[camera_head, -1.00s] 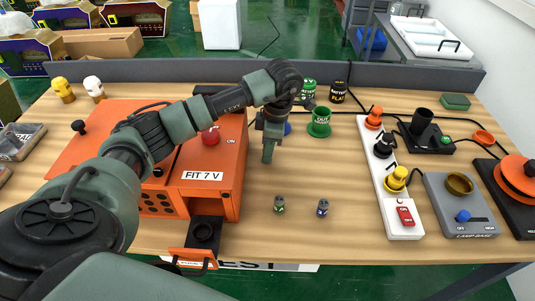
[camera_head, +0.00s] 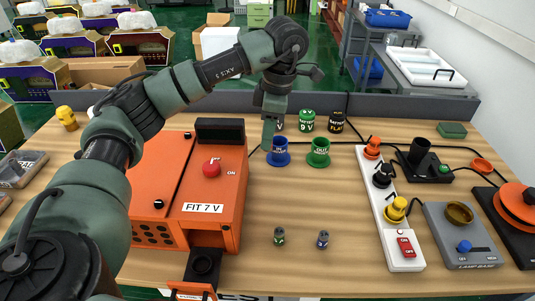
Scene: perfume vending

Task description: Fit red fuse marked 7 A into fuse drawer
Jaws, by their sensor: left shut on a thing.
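The fuse drawer (camera_head: 203,264) stands open at the front of the orange box (camera_head: 228,215), low and left of the gripper. It has a round black socket and an orange front. The box carries a label reading "FIT 7 V". I see no red fuse. My right gripper is not in view.
A blue cup (camera_head: 279,158) and a green cup (camera_head: 319,160) stand behind the open table area. A white power strip (camera_head: 405,262) with plugs and a grey lamp base (camera_head: 462,250) stand at the right. The table between box and strip is mostly clear.

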